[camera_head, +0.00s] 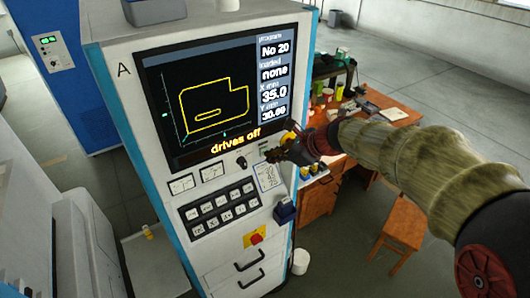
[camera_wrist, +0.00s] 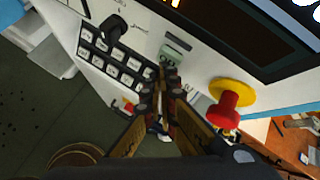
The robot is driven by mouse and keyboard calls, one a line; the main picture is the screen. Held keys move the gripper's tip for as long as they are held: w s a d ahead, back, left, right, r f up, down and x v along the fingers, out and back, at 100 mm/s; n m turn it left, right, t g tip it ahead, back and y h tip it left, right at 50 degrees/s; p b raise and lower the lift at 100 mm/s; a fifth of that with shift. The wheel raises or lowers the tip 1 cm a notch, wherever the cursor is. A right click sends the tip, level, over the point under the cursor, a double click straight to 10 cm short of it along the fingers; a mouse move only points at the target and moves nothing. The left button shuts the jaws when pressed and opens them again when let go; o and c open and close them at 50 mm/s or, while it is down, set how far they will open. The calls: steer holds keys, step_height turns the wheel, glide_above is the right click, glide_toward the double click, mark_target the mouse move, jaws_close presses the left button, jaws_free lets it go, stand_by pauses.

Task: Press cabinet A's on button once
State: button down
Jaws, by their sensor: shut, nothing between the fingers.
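Cabinet A (camera_head: 120,110) is a white and blue cabinet marked "A", and its screen (camera_head: 200,95) reads "drives off". A small pale green button unit (camera_wrist: 176,50) is on its panel; its label is too small to read, so I cannot tell for sure that it is the on button. My gripper (camera_head: 275,155) is at the panel's right side, right of a black knob (camera_head: 241,162). In the wrist view my shut, empty fingertips (camera_wrist: 168,68) are just below the green unit. I cannot tell whether they touch the panel.
A red mushroom button on a yellow disc (camera_wrist: 230,104) is close beside my fingers. A wooden desk (camera_head: 385,135) and stool (camera_head: 402,228) stand at the right.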

steer(key=shift+w+a, duration=0.1)
steer(key=shift+w, duration=0.05)
stand_by(0.6)
steer(key=shift+s+d, duration=0.45)
steer(key=shift+s, duration=0.25)
steer(key=s+d, duration=0.2)
steer(key=s, duration=0.2)
steer(key=shift+s+d+b, duration=0.1)
steer(key=shift+d+b, duration=0.25)
steer(key=shift+d, duration=0.05)
stand_by(0.5)
